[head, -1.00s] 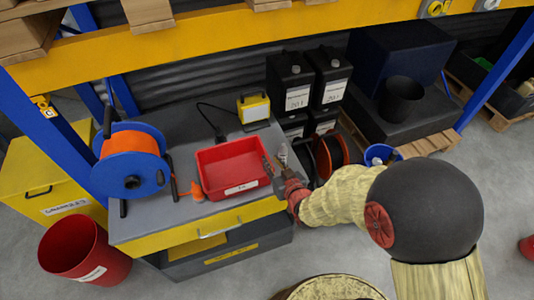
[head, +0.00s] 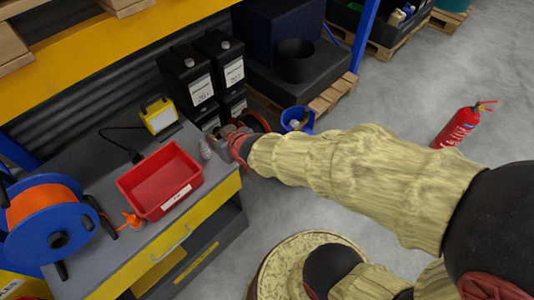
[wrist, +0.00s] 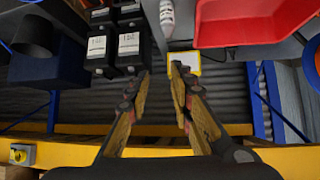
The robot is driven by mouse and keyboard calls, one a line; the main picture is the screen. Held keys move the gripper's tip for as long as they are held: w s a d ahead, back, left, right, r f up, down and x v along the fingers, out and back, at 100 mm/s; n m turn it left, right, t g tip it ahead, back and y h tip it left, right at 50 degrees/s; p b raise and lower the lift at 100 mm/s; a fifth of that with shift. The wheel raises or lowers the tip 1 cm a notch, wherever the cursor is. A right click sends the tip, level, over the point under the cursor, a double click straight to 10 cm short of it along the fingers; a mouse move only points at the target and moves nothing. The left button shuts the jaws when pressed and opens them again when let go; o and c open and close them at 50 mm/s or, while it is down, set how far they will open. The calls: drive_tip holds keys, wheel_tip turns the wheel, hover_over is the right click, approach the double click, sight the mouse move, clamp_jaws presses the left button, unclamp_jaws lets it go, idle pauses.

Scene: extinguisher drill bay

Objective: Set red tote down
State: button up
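The red tote (head: 155,182), open and empty with a white label on its front wall, sits flat on the grey workbench top (head: 95,162). It also shows in the wrist view (wrist: 245,25) at the upper right. My gripper (head: 226,138) is to the right of the tote, near the bench's right end and apart from it. In the wrist view my gripper (wrist: 160,76) has its two fingers spread with nothing between them. A small white bottle (head: 205,149) stands between the tote and my gripper.
Black canisters (head: 190,85) stand behind my gripper. A blue bucket (head: 298,120) and fire extinguisher (head: 459,126) are on the right.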

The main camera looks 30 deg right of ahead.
drive_tip(key=s+d+r+g, duration=0.2)
drive_tip(key=s+r, duration=0.4)
drive_tip(key=s, duration=0.4)
drive_tip(key=s+d+r+m+g+h, duration=0.1)
drive_tip(key=s+d+r+g, duration=0.1)
drive_tip(key=s+r, duration=0.4)
drive_tip(key=s+d, duration=0.1)
drive_tip(key=s, duration=0.2)
drive_tip(key=shift+s+d+r+m+g, duration=0.15)
drive_tip(key=shift+s+m+g, duration=0.15)
drive_tip(key=shift+s, duration=0.1)
